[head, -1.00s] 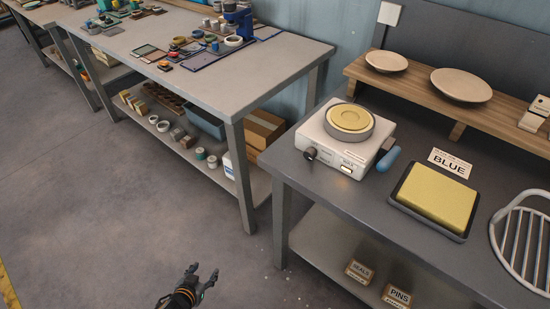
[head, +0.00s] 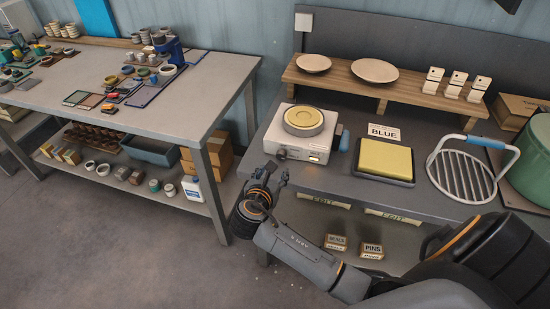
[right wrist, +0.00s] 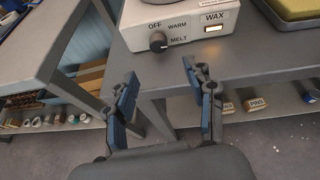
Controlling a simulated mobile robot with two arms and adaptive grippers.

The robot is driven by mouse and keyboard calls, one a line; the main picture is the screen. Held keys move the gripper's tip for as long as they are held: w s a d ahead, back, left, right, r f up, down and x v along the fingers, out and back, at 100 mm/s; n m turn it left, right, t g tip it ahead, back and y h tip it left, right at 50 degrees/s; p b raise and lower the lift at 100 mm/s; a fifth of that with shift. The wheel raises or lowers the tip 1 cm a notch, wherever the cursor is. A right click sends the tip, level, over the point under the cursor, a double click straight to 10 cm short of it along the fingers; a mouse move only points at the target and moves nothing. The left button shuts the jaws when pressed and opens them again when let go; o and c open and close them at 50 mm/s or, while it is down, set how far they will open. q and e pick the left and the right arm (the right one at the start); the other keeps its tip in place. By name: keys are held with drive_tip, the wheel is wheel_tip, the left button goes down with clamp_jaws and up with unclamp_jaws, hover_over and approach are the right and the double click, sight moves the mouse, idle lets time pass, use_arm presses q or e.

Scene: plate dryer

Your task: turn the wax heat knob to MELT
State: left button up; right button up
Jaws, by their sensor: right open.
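The white wax heater (head: 300,141) stands on the right-hand bench with a round pan of yellow wax (head: 304,117) on top. Its dark heat knob (head: 281,153) is on the front face. In the right wrist view the knob (right wrist: 158,42) sits beside the printed words OFF, WARM and MELT. I cannot tell for sure which word it points at. My right gripper (head: 275,176) is open and empty, in front of and below the knob. In the right wrist view its two blue-padded fingers (right wrist: 166,78) are spread apart, with the knob beyond them. My left gripper is not in view.
A blue handle (head: 345,140) sticks out at the heater's right. A yellow slab in a dark tray (head: 358,174), a BLUE card (head: 384,132) and a wire rack (head: 432,180) lie further right. The bench's front edge (right wrist: 250,80) lies below the knob.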

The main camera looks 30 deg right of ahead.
sight(281, 157)
drive_tip(key=x, duration=1.1)
drive_tip(key=shift+w, duration=0.15)
drive_tip(key=shift+a, duration=0.1)
drive_tip(key=shift+c, duration=0.4)
drive_tip(key=c, duration=1)
